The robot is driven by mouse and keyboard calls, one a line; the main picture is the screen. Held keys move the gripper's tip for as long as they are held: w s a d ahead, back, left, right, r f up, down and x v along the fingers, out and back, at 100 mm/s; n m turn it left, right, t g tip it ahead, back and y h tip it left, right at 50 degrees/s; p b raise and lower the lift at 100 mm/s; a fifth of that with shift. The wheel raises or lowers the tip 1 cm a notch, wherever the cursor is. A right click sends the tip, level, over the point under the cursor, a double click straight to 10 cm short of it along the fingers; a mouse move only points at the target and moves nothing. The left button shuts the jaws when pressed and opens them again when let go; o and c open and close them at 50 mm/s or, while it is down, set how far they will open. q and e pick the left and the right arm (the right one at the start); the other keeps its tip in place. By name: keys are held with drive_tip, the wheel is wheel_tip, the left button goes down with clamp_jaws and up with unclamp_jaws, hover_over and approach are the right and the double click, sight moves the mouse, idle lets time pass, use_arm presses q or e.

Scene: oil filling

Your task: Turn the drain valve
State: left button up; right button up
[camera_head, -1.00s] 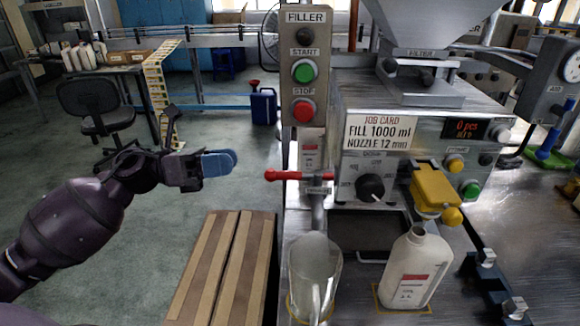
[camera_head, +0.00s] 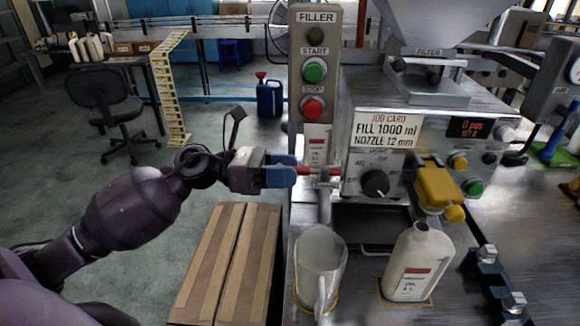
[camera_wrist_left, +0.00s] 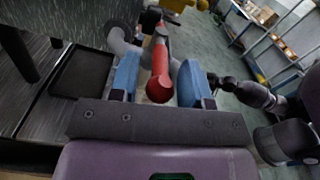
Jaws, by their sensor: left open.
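The drain valve's red lever handle (camera_head: 322,172) sticks out to the left below the filler's stop button. My left gripper (camera_head: 284,172) is at the handle's left end, and its blue fingers cover the tip in the head view. In the left wrist view the red handle (camera_wrist_left: 160,72) lies between the two open blue fingers (camera_wrist_left: 160,80), with a visible gap on each side. The grey valve pipe (camera_wrist_left: 122,42) is beyond it. A clear jug (camera_head: 318,268) stands below the valve.
A white bottle (camera_head: 417,262) stands under the yellow nozzle (camera_head: 437,186). The filler control post (camera_head: 318,65) rises just behind the handle.

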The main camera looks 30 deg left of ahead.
use_arm(q)
drive_tip(key=shift+w+d, duration=0.2)
drive_tip(key=shift+d, duration=0.3)
clamp_jaws()
